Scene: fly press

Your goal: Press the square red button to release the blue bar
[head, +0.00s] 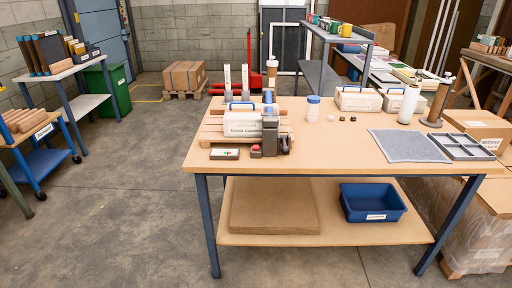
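A small device with a red top (256,147) sits near the front left of the workbench; it is too small to tell whether its red part is a square button. Just left of it lies a flat box with a pale face bearing small red and green marks (224,153). A dark grey upright block (270,136) stands right behind the red-topped device, with blue parts (268,108) above it. I cannot tell which blue part is the bar. A white case with a blue handle (242,123) sits on wooden slats beside the block. Neither of my grippers shows.
The workbench (340,156) has free room in its front middle. On its right are a grey mat (408,146), a divided tray (462,147) and a white bottle (408,104). A blue bin (372,202) stands on the lower shelf. Open floor lies to the left.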

